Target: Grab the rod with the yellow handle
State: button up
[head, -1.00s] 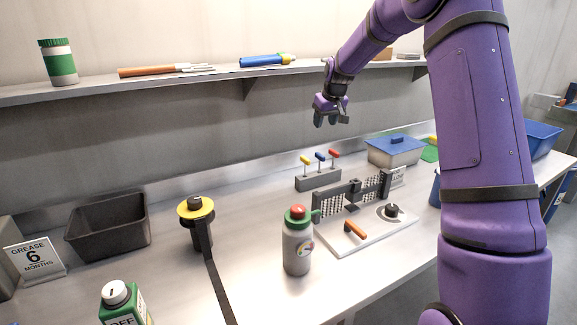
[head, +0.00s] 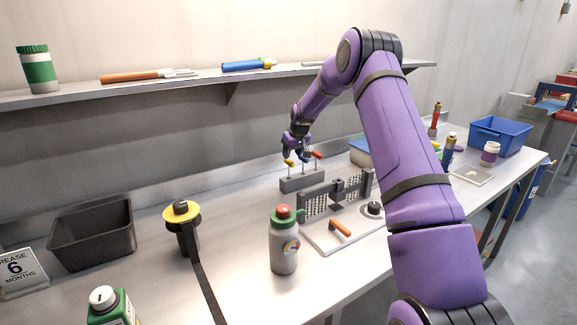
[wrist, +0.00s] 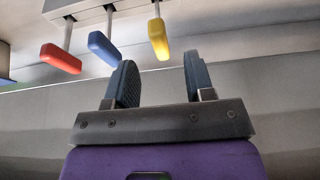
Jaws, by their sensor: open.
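The rod with the yellow handle (head: 288,162) stands upright at the left end of a grey block (head: 302,181). Beside it are a rod with a blue handle and a rod with a red handle (head: 317,154). In the wrist view the yellow handle (wrist: 158,38) lies ahead of my fingertips, between their lines. The blue handle (wrist: 103,47) and red handle (wrist: 61,58) are to its left there. My gripper (head: 297,150) is just above and behind the handles in the head view. In the wrist view my gripper (wrist: 157,82) is open and empty, apart from the yellow handle.
A grey bottle with a red cap (head: 284,243) and a white board with an orange handle (head: 341,229) stand in front of the block. A shelf (head: 200,85) runs along the wall above. A black bin (head: 93,238) is at left.

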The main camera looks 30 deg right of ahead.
jog(key=shift+x, duration=2.55)
jog(key=shift+w+r, duration=0.1)
jog(key=shift+w, duration=0.05)
grip_shut()
